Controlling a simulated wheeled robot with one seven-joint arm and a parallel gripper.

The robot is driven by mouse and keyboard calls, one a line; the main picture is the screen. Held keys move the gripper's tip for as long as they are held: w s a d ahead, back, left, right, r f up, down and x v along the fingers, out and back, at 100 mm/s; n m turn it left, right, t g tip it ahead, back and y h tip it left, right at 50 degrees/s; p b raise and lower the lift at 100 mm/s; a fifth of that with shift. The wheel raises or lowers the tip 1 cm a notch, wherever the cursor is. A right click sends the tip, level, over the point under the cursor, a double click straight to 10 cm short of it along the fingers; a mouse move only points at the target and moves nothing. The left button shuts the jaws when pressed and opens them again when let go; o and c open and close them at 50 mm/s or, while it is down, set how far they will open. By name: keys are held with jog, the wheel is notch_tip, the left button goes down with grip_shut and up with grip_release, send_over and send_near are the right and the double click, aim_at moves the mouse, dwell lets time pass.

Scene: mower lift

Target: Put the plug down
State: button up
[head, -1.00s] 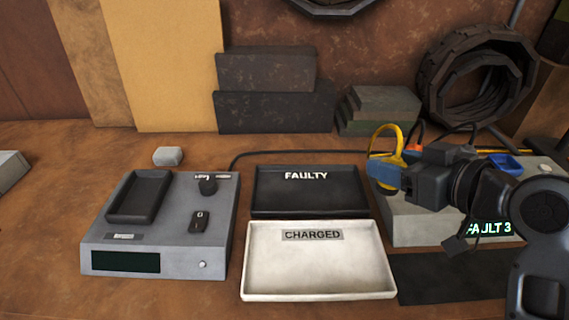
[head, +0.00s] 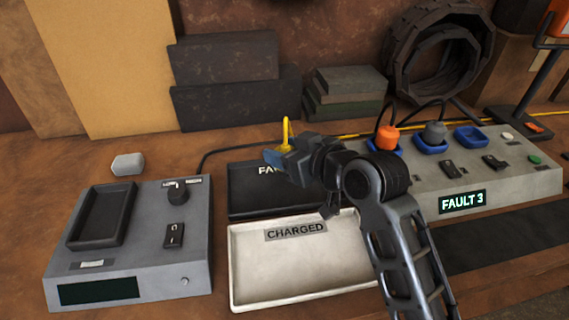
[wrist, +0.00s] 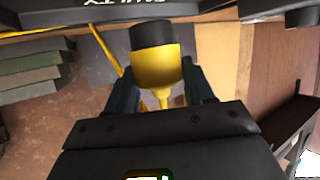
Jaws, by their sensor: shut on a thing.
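My gripper (head: 276,156) is shut on a yellow plug (head: 285,134). In the head view they appear in front of the black FAULTY tray (head: 236,200), and the gripper hides much of the plug. The wrist view shows the yellow plug (wrist: 158,68) with its dark end between my two fingers; my gripper (wrist: 160,88) is closed around its body. The tray's lettering shows upside down at that view's top edge. I cannot tell the plug's exact height above the tray. A yellow cord (head: 362,136) lies along the back of the bench.
The white CHARGED tray (head: 245,272) is empty in front. A grey charger unit (head: 140,235) stands left. The power unit (head: 530,182), reading FAULT 3, stands right with an orange plug (head: 388,138), a grey plug (head: 434,134) and an empty blue socket (head: 472,136).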

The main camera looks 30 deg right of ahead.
jog(key=shift+f, duration=2.05)
jog(key=shift+f, duration=0.15)
jog(key=o, duration=1.1)
jog(key=v, duration=1.2)
jog(key=shift+r+b, duration=0.3)
jog(key=shift+b, duration=0.1)
